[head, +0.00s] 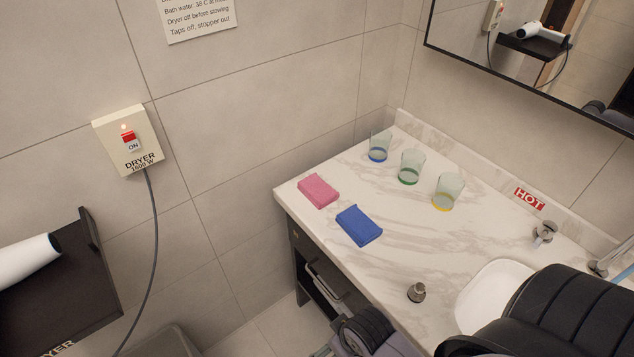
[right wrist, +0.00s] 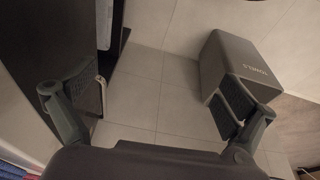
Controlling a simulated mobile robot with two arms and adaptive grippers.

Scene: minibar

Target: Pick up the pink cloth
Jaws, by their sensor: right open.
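The pink cloth (head: 318,190) lies folded flat on the marble counter (head: 330,165), near its left end. A folded blue cloth (head: 359,225) lies close beside it, lower right in the head view, with a small gap between them. My right gripper (right wrist: 150,105) is open and empty in the right wrist view, with its two fingers wide apart above the tiled floor. The pink cloth does not show in that view. I cannot make out my left gripper in either view.
Three glasses (head: 411,166) stand along the back of the counter. A metal stopper (head: 416,292), basin (head: 492,296) and tap (head: 543,233) are to the right. A dryer (head: 28,260) lies on a dark shelf (head: 75,290). A grey box (right wrist: 240,75) marked TOWELS stands on the floor.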

